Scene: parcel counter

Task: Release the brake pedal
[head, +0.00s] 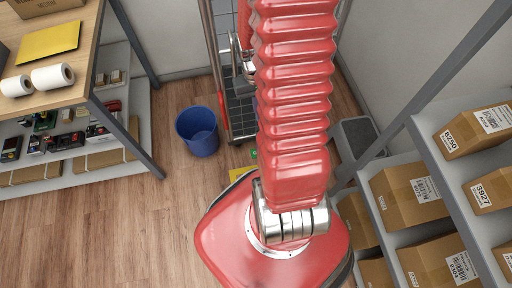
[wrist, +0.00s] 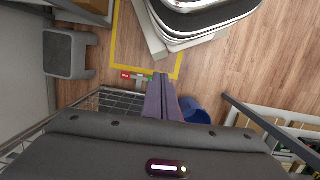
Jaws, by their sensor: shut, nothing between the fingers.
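A wire roll cage (head: 236,105) stands at the back, partly hidden by my red arm in the head view; its mesh also shows in the wrist view (wrist: 112,103). At its foot in the wrist view are a red pedal (wrist: 125,75) and a green pedal (wrist: 148,78), side by side on a bar. Which way they are tipped is too small to tell. A bit of green (head: 253,154) shows beside my arm in the head view. My gripper (wrist: 160,82) is shut and empty, its dark fingertips appearing close to the green pedal in the picture; the actual gap is unclear.
A blue bin (head: 198,131) stands left of the cage. A yellow floor line (wrist: 116,40) runs before the cage. A grey step stool (wrist: 68,54) is beside it. Parcel shelves (head: 427,144) stand right, a wooden counter (head: 85,47) left. Floor at left is clear.

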